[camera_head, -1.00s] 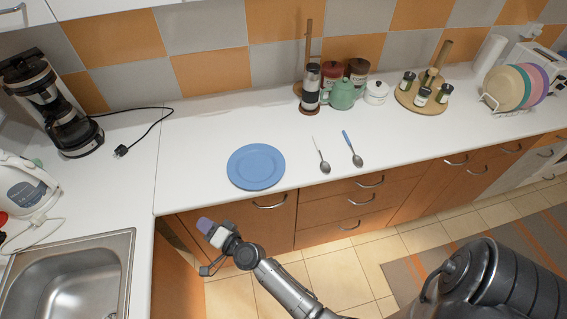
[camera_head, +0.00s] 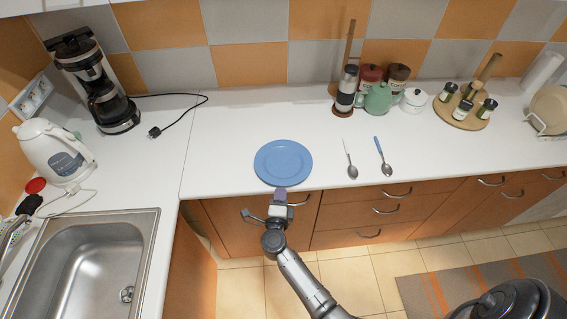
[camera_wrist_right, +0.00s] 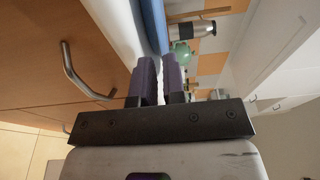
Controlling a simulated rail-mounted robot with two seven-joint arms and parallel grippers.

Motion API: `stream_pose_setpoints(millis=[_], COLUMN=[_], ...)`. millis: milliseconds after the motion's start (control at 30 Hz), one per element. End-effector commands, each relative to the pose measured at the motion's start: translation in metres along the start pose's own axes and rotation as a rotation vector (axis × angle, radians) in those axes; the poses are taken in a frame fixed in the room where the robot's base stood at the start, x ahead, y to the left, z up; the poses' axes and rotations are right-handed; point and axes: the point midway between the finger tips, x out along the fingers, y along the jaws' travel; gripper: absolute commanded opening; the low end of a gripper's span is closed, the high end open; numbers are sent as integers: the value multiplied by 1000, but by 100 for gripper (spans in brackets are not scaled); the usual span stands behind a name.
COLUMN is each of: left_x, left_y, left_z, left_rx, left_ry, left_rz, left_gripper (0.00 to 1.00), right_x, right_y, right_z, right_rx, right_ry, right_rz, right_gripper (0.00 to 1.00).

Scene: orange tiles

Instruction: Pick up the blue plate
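The blue plate (camera_head: 283,160) lies flat on the white counter near its front edge, left of two spoons. My right gripper (camera_head: 280,193) is just in front of the plate's near rim, with its fingers pointing at it. Whether it touches the rim is not clear. In the right wrist view, the two purple-grey fingers (camera_wrist_right: 159,70) stand apart with a narrow gap and nothing held. The plate's blue edge (camera_wrist_right: 153,22) shows edge-on just beyond the fingertips. My left gripper is not in view.
Two spoons (camera_head: 352,171) (camera_head: 387,169) lie right of the plate. A green teapot (camera_head: 378,98) and jars stand behind, right. A coffee maker (camera_head: 105,95), kettle (camera_head: 55,152) and sink (camera_head: 85,270) are left. Drawer handles (camera_head: 397,195) stick out below the counter. Counter around the plate is clear.

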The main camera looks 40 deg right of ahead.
Motion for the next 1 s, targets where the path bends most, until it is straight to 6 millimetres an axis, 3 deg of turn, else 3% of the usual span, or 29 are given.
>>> stream_pose_setpoints(millis=[233, 467, 600, 1000], left_x=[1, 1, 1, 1], left_y=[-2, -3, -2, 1], left_z=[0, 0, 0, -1], left_rx=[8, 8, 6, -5], left_ry=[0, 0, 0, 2], left_rz=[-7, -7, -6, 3], left_gripper=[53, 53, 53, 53], right_x=[23, 24, 24, 24], right_y=[0, 0, 0, 0], right_z=[0, 0, 0, 0], right_rx=[-1, -1, -1, -1], right_ry=[-2, -2, -2, -2], right_rz=[0, 0, 0, 0], right_gripper=[11, 11, 0, 0])
